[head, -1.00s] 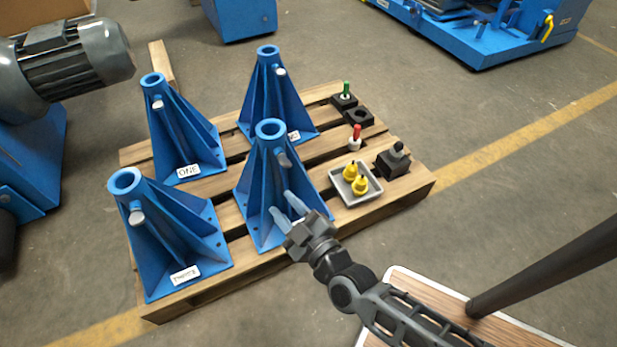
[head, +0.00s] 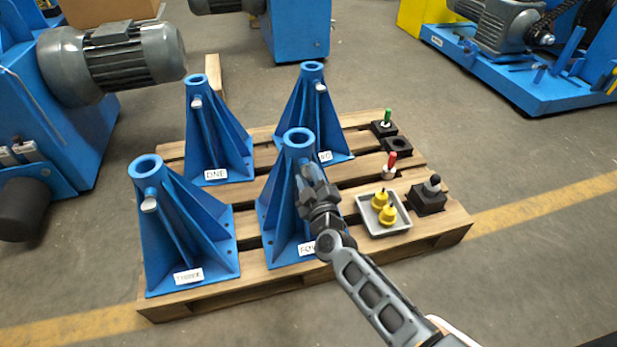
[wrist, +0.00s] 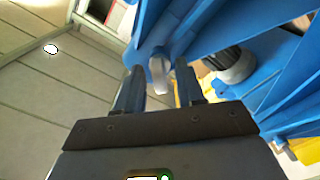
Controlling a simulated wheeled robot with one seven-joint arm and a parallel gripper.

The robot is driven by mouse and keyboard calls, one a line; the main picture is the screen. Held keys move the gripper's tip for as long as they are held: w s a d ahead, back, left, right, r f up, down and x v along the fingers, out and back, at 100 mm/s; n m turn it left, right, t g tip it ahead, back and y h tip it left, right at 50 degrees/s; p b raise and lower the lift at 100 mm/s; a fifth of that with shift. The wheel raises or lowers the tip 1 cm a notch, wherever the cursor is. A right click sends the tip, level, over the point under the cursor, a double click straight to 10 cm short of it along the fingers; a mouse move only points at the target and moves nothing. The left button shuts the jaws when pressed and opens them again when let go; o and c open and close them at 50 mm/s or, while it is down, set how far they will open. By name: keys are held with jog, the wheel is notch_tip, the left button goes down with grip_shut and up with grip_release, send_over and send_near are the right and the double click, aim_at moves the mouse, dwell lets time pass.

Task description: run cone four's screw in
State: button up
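Cone four (head: 273,215) is the blue ribbed cone at the front middle of the pallet; its label is partly covered by my arm. My gripper (head: 309,178) is at the upper side of this cone, where it hides the screw in the head view. In the wrist view, the pale, blunt-ended screw (wrist: 160,80) sticks out of the blue cone between my two fingers (wrist: 159,88). The fingers are open, with a visible gap on each side of the screw. How far the screw is in cannot be told.
The other blue cones, ONE (head: 207,140), TWO (head: 310,100) and THREE (head: 170,245), stand close by on the wooden pallet (head: 250,283). Right of cone four are a grey tray (head: 372,225) with yellow pieces, a red-topped piece (head: 390,165) and black blocks (head: 428,200).

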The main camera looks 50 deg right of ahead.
jog(key=shift+w+d, duration=0.25)
jog(key=shift+w, duration=0.15)
jog(key=shift+c, duration=0.2)
grip_shut()
